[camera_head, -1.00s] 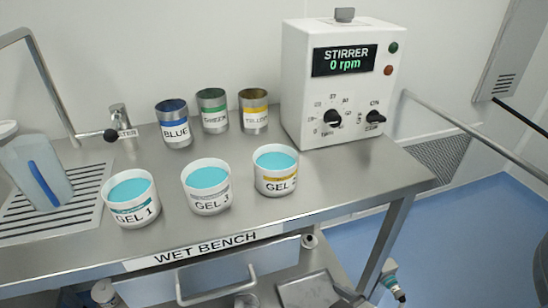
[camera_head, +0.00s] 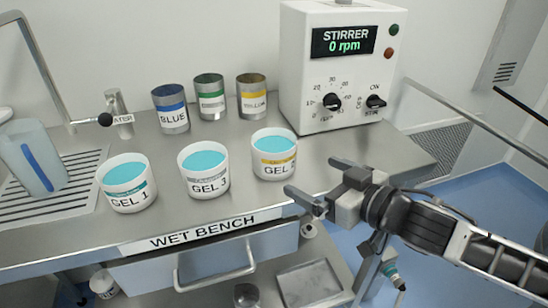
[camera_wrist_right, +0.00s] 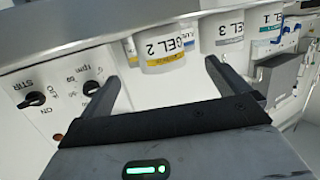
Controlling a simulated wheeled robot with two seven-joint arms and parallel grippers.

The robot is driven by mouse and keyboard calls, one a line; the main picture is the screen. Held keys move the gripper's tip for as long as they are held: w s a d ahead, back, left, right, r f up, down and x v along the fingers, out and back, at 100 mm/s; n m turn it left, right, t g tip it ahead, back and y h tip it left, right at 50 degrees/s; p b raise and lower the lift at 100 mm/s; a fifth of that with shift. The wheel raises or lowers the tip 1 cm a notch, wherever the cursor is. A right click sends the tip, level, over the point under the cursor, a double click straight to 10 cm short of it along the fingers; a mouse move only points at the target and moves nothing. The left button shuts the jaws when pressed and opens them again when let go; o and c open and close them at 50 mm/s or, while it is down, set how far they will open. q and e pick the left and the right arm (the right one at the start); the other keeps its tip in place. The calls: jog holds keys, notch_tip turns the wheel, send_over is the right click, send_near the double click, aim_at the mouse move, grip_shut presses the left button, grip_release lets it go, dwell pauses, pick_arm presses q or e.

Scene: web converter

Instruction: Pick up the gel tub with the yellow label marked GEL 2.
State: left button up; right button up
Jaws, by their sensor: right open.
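The gel tub with the yellow label (camera_head: 274,158) is a white tub of turquoise gel, upright on the bench. It is the rightmost of three tubs. In the right wrist view this tub (camera_wrist_right: 163,55) shows GEL 2 and stands beyond the gap between my fingers. My right gripper (camera_head: 311,176) is open and empty, to the right of the tub and close to it, with its fingers pointing towards it. It does not appear to hold the tub. My left gripper is not in view.
The GEL 3 tub (camera_head: 204,174) and GEL 1 tub (camera_head: 127,186) stand to the left. Blue (camera_head: 171,112), green (camera_head: 210,100) and yellow (camera_head: 252,99) cans stand behind. The stirrer (camera_head: 337,75) is behind my gripper. The bench front edge (camera_head: 210,232) is close.

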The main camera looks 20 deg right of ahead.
aim_at(288, 164)
jog(key=x, duration=0.6)
jog(key=shift+w+a+p, duration=0.15)
jog(key=shift+w+p, duration=0.05)
jog(key=shift+p, duration=0.1)
jog(key=shift+p+x, duration=0.35)
jog(key=shift+x, duration=2.3)
jog(key=c, duration=1.1)
